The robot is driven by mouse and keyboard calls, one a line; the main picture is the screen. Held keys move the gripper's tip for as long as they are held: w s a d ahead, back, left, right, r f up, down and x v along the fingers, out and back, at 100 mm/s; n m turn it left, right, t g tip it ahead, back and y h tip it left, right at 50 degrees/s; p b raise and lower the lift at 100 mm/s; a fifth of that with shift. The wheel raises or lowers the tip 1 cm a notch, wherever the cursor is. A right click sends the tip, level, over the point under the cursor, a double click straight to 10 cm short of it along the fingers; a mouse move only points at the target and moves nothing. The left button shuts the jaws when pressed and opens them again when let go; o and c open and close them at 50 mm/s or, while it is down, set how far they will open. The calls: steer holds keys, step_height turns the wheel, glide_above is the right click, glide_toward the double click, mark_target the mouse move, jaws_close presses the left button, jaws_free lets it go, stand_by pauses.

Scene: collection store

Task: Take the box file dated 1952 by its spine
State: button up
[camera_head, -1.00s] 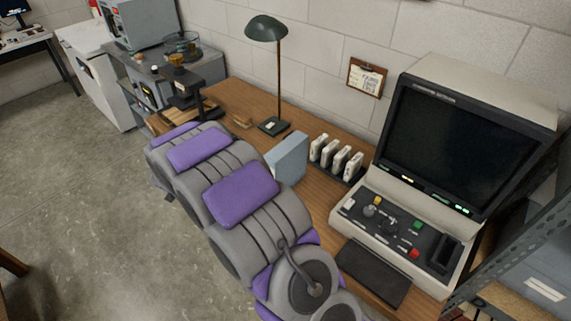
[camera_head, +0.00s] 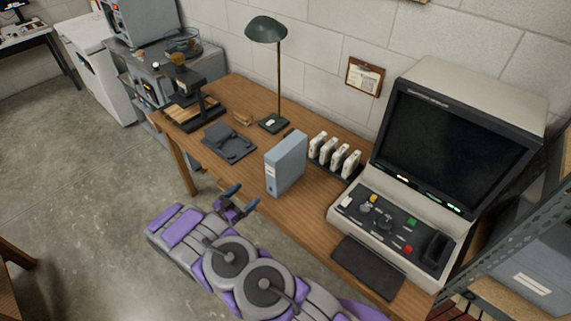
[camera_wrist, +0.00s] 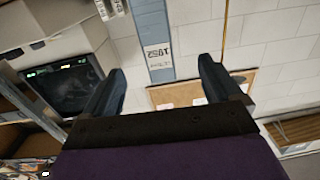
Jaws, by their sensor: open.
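The grey-blue box file (camera_head: 286,163) stands upright on the wooden desk, in the middle of the head view. Its narrow spine with a pale label faces the front left. The wrist view shows the spine (camera_wrist: 152,32) upside down, with a label that looks like 1952. My gripper (camera_head: 243,199) is open and empty, to the left of and in front of the file, near the desk's front edge. In the wrist view the spine lies beyond my gripper (camera_wrist: 162,68), roughly in line with the gap between the fingers, and apart from them.
Several white boxes (camera_head: 334,156) stand in a dark rack just right of the file. A large reader machine (camera_head: 455,140) fills the desk's right side. A green lamp (camera_head: 266,30) stands behind, and a flat dark stand (camera_head: 229,143) lies left. The desk in front of the file is clear.

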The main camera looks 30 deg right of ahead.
mark_target(269, 176)
steer(key=b+x, duration=0.1)
steer(key=x, duration=1.1)
steer(key=shift+s+d+b, duration=0.1)
steer(key=shift+d+b, duration=0.1)
steer(key=shift+b, duration=0.15)
steer(key=x, duration=0.2)
steer(key=b+x, duration=0.1)
steer(key=x, duration=0.2)
steer(key=shift+s+d+f, duration=0.15)
steer(key=shift+s, duration=0.05)
steer(key=c, duration=1.5)
steer(key=shift+o, duration=0.2)
